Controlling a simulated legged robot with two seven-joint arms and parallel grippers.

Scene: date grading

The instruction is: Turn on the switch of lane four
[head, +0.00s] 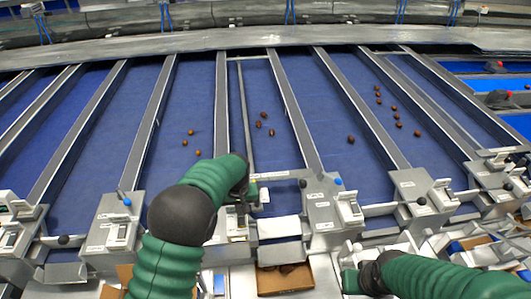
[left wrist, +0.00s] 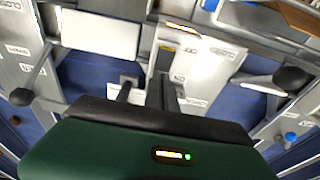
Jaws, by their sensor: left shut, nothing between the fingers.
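My left gripper (head: 242,208) is shut and empty, low over a grey metal switch box (head: 237,228) at the front end of a middle lane. My arm and gripper hide much of that box. In the left wrist view the shut fingers (left wrist: 162,92) point at the box, beside a small dark part; I cannot tell whether they touch. Other boxes carry white switches, one left (head: 118,232) and others right (head: 348,208), (head: 443,192). The lane labels are too small to read. My right gripper (head: 352,279) is low at the front right; its fingers are unclear.
Blue lanes (head: 185,110) with metal dividers run back, with scattered brown dates (head: 272,132). Black-knobbed levers (head: 303,183) and blue knobs (head: 337,182) stand near the boxes. A cardboard box (head: 285,278) with dates stands in front, between my arms.

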